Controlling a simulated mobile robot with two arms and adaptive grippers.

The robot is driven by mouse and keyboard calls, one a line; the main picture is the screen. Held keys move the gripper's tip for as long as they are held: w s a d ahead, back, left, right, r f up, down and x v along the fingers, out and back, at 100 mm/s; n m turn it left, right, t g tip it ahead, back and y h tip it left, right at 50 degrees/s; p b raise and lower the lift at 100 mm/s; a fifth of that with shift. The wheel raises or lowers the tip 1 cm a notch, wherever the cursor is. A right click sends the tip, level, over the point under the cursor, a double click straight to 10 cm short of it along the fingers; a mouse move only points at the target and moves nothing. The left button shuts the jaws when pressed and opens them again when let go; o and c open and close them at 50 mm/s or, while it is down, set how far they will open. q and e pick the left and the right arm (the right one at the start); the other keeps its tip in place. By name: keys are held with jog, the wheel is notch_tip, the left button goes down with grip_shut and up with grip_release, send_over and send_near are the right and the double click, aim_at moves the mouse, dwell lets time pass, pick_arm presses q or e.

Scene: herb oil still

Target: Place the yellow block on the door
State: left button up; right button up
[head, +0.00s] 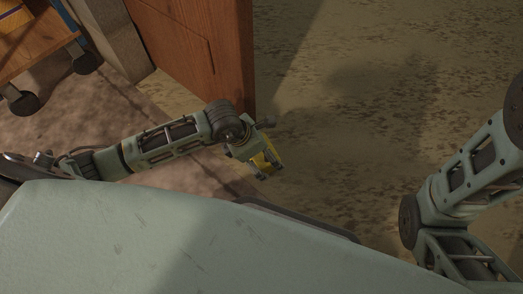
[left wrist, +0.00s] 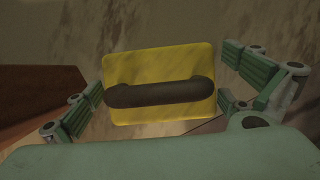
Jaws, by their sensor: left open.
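The yellow block (head: 264,160) is by my left gripper (head: 268,152) in the head view, close to the lower edge of the door. In the left wrist view the block (left wrist: 160,62) has a dark handle (left wrist: 160,93) across its face and lies between the two green fingers. The fingers stand apart, with a gap showing at the block's left side. I cannot tell whether the block rests on the ground. The brown wooden door (head: 205,45) stands at the top, just beyond my left gripper. My right gripper is out of view; only its arm shows.
A wooden cart (head: 35,38) with dark caster wheels stands at the top left. A stone post (head: 112,40) is beside the door. The floor to the right of the door is clear brown ground with shadows.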

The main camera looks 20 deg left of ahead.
pick_arm(q)
jog(key=shift+a+r+p, duration=0.1)
jog(key=shift+r+p, duration=0.3)
jog(key=shift+r, duration=0.15)
jog(key=p+v, duration=0.7)
jog(key=v, duration=0.4)
jog(key=shift+s, duration=0.1)
